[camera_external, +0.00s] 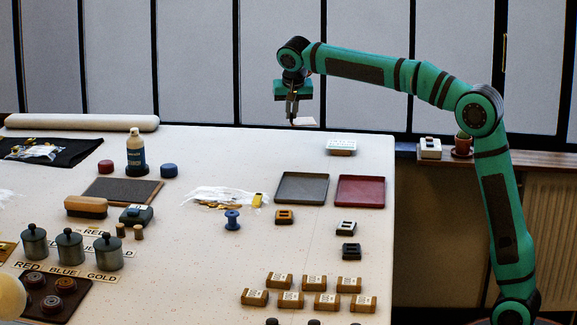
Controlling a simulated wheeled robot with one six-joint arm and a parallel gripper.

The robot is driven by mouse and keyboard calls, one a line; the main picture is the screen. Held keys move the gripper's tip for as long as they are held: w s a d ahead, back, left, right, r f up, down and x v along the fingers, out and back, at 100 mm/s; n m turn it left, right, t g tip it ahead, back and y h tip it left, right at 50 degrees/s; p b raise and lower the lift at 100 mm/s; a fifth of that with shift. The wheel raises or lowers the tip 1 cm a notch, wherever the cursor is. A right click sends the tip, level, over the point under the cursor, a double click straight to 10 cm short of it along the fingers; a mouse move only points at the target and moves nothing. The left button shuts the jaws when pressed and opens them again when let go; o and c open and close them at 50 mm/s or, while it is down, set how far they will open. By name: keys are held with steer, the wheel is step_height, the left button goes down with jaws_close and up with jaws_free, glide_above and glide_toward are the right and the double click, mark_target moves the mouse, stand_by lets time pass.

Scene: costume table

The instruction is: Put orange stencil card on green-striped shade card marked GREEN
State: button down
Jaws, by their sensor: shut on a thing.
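My gripper (292,117) hangs from the teal arm above the table's back edge, pointing down. It is shut on a thin card (306,122), which looks pale with a faint orange tint and sticks out to the right of the fingers. I take it as the orange stencil card; its markings are too small to read. A small pale card with greenish print (341,143) lies on a low block at the back right of the table, below and to the right of my gripper. It may be the green-striped shade card, but the word on it cannot be read.
A grey tray (302,174) and a dark red tray (360,177) lie in front of the printed card. A clear bag (215,196), a blue spool (232,220) and several brown labelled blocks (290,299) lie nearer. The table's right edge is close to the red tray.

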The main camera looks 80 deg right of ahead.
steer(key=s+d+m+g, duration=0.1)
steer(key=s+d+m, duration=0.2)
steer(key=s+d, duration=0.8)
glide_toward(332, 142)
steer(key=shift+x, duration=2.7)
steer(key=shift+w+a+f, duration=0.1)
steer(key=shift+a+f, duration=0.05)
steer(key=shift+a, duration=0.05)
steer(key=c, duration=1.6)
jaws_free()
steer(key=shift+o, duration=0.2)
steer(key=v, duration=1.2)
